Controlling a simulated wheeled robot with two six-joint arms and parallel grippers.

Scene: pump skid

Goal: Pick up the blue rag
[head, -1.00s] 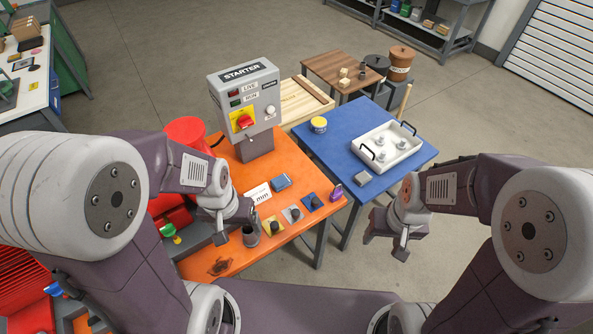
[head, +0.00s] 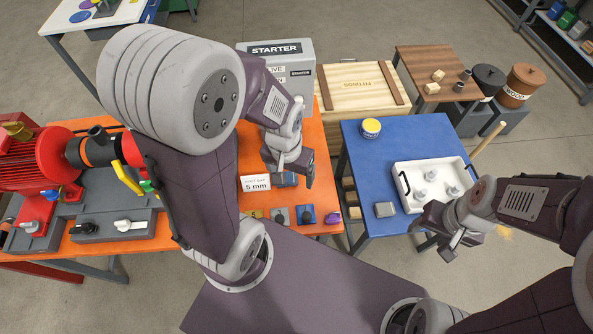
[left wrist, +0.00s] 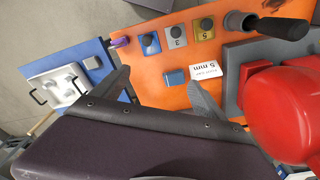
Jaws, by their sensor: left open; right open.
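A small blue folded block, which looks like the blue rag (head: 284,180), lies on the orange table in front of the starter box. My left gripper (head: 290,172) is above and partly in front of it in the head view. In the left wrist view the rag (left wrist: 174,78) shows between the two spread fingers of my left gripper (left wrist: 162,95), apart from both. That gripper is open and empty. My right gripper (head: 436,238) is open and empty near the front edge of the blue table.
A white "5 mm" card (head: 256,184) lies beside the rag. Coloured plates with knobs (head: 305,214) and a purple item (head: 332,218) line the front edge. The starter box (head: 297,72) stands behind. A red pump (head: 35,160) is at left, a white tray (head: 402,178) at right.

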